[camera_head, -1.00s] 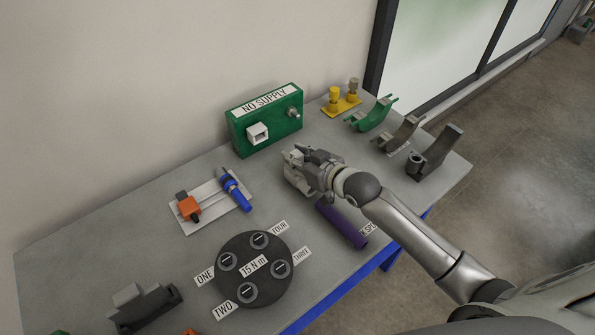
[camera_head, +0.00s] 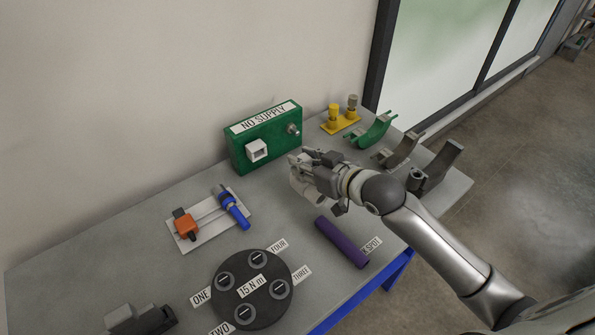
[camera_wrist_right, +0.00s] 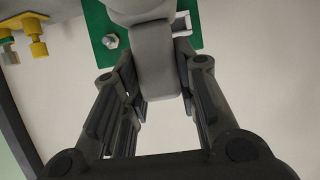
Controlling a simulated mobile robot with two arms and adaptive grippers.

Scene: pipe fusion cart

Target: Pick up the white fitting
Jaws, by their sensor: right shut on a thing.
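The white fitting (camera_head: 304,184) is a pale, rounded piece held in the jaws of my right gripper (camera_head: 315,167), which hides part of it. In the right wrist view the pale grey-white fitting (camera_wrist_right: 155,62) is between the two dark fingers of the gripper (camera_wrist_right: 158,85), and its upper end runs out of the picture. In the head view the gripper and fitting are in front of the green box, on its right, apparently above the table. My left gripper is not in view.
The green NO SUPPLY box (camera_head: 249,154) stands at the back of the table (camera_head: 120,255). A purple tube (camera_head: 341,242) lies in front of the gripper. Green, brown and dark grey cradles (camera_head: 374,131) stand to the right. A round dark plate (camera_head: 226,297) is at the front.

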